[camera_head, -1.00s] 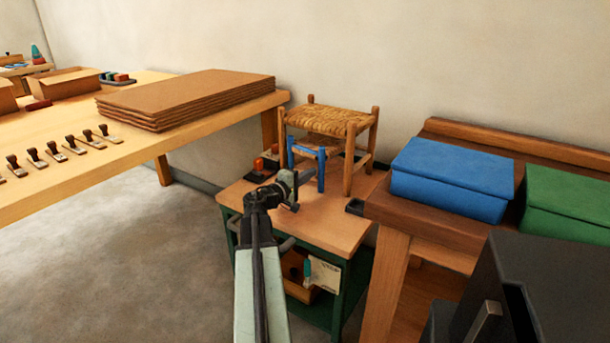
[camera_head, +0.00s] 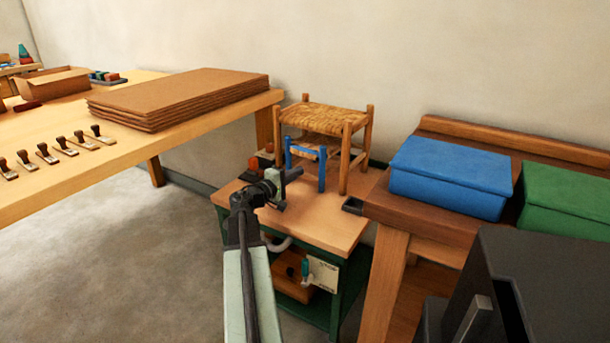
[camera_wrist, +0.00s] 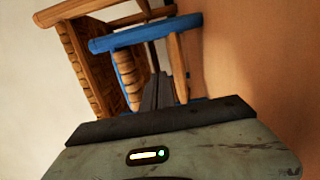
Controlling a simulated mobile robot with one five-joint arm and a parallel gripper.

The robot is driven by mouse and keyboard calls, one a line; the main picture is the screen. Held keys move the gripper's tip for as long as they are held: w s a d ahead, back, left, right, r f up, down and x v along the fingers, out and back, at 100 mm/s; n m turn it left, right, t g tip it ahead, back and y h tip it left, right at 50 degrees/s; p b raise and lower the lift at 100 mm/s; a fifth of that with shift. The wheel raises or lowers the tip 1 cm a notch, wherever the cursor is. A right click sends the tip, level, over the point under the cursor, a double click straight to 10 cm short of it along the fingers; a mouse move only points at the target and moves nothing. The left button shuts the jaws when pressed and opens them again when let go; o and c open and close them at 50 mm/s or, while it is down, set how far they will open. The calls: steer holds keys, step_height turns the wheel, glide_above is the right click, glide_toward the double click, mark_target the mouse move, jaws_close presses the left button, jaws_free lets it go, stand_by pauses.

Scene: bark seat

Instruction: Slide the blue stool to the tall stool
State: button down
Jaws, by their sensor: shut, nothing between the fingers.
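The blue stool (camera_head: 306,154) is low, with blue legs and rail and a woven seat. It stands on the small bench top at the front of the tall stool, its seat partly hidden under the taller one. The tall stool (camera_head: 325,118) is light wood with a woven seat and stands upright. My gripper (camera_head: 298,173) is shut and empty, in front of the blue stool. In the wrist view my shut fingers (camera_wrist: 163,88) point at the blue stool (camera_wrist: 145,33), with the tall stool (camera_wrist: 72,62) beyond. I cannot tell whether the fingertips touch it.
The small bench (camera_head: 335,222) has a wooden top and green frame. Orange-and-black items (camera_head: 262,163) stand behind my gripper. A table with brown boards (camera_head: 180,97) is at left. A blue box (camera_head: 450,180) and green box (camera_head: 567,205) stand on the right bench.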

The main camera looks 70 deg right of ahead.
steer(key=v, duration=0.9)
steer(key=shift+s+a, duration=0.15)
steer(key=shift+s, duration=0.1)
steer(key=w+a+r+n+t+h+p, duration=0.1)
steer(key=w+a+t, duration=0.1)
steer(key=w+a, duration=0.35)
steer(key=w+a+n+t, duration=0.2)
steer(key=w, duration=0.7)
steer(key=w+a+f+n+t+y+p, duration=0.1)
steer(key=w+a+f+t+y+p, duration=0.25)
steer(key=w+a, duration=1.2)
steer(key=w+a+f+t+y+b, duration=0.1)
steer(key=w+a+f, duration=0.15)
steer(key=a, duration=0.45)
steer(key=w+a+f+t+y, duration=0.1)
steer(key=w+a+f+y, duration=0.1)
steer(key=a+f, duration=0.35)
steer(key=s+a+f+g+y+p, duration=0.1)
steer(key=s+a+f+y, duration=0.4)
steer(key=a, duration=1.1)
steer(key=s+a+f+g+y, duration=0.15)
steer(key=a+f+y, duration=0.35)
steer(key=a, duration=1.1)
step_height(320, 180, up, 39)
steer(key=y+p, duration=0.1)
steer(key=p, duration=3.6)
steer(key=shift+w+d+n+p, duration=0.25)
steer(key=shift+n+p, duration=0.05)
